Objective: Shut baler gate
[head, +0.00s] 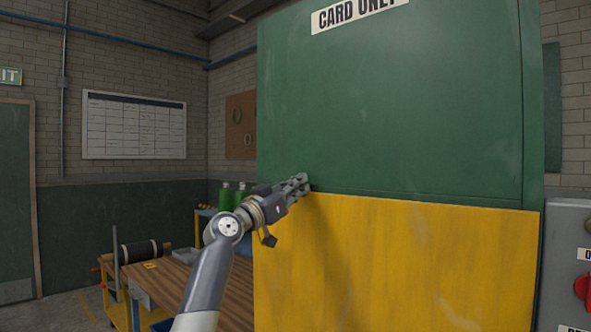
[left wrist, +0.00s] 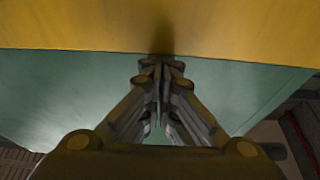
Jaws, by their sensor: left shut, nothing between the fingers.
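The baler (head: 400,115) stands ahead as a tall green cabinet with a sign reading "CARD ONLY" at its top. A yellow panel, which looks like the gate (head: 400,265), covers its lower front. My left gripper (head: 304,181) is shut and empty at the left part of the panel's top edge, close to the green face. In the left wrist view the closed fingertips (left wrist: 161,66) are at the border between the yellow panel (left wrist: 80,25) and the green surface (left wrist: 60,95). I cannot tell whether they touch. My right gripper is not in view.
A grey control box (head: 565,240) with a red knob (head: 583,288) is at the right edge. A door (head: 17,200) is at the far left.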

